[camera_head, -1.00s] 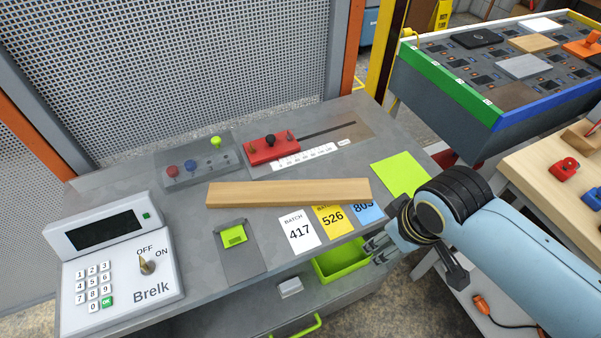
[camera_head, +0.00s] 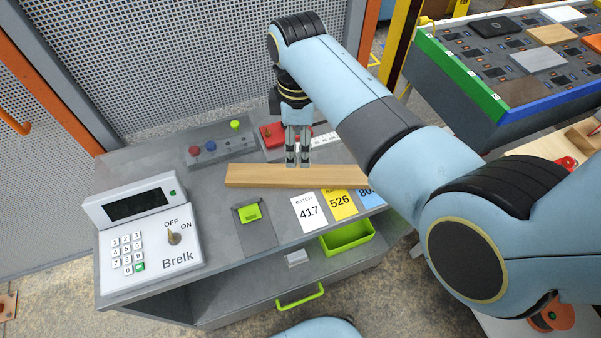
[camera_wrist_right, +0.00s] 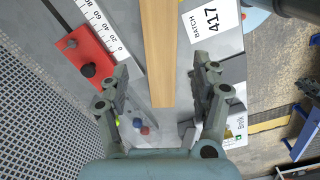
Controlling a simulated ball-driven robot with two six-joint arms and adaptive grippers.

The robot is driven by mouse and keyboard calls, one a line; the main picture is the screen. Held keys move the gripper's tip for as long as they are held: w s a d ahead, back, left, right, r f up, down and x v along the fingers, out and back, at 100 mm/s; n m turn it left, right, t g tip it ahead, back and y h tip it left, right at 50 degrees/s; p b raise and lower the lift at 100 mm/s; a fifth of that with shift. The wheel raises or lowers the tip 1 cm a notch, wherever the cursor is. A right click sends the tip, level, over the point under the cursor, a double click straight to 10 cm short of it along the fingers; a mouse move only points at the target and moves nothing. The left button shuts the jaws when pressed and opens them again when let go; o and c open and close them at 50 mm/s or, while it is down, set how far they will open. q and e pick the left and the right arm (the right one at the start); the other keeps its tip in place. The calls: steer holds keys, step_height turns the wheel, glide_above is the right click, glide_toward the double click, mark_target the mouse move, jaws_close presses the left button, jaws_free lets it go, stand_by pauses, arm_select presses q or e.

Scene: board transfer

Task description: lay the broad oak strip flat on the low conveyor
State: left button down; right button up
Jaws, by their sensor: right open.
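The broad oak strip (camera_head: 260,176), a long pale wooden board, lies flat on the grey workbench behind the batch cards. My right gripper (camera_head: 298,160) points down at the strip, around its middle. It is open. In the right wrist view the strip (camera_wrist_right: 160,45) runs between the two open fingers of the right gripper (camera_wrist_right: 162,80), with a gap on each side. I cannot tell whether the fingertips reach down beside it. No low conveyor can be made out with certainty. My left gripper is not in view.
A red slider unit (camera_head: 272,134) and a grey panel with coloured knobs (camera_head: 212,147) stand behind the strip. The Brelk keypad box (camera_head: 150,235) is at left. A green bin (camera_head: 348,237) sits below the bench's front edge. A tile-covered case (camera_head: 455,82) stands at right.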

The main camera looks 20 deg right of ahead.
glide_above(301, 174)
steer(key=f, duration=0.5)
steer(key=shift+w+a+f, duration=0.1)
steer(key=shift+a+f, duration=0.1)
steer(key=shift+f, duration=0.05)
steer(key=f+b, duration=0.5)
steer(key=shift+d+f+b, duration=0.15)
steer(key=shift+d+b, duration=0.05)
steer(key=shift+b, duration=0.2)
steer(key=shift+r, duration=0.2)
steer(key=c, duration=1.3)
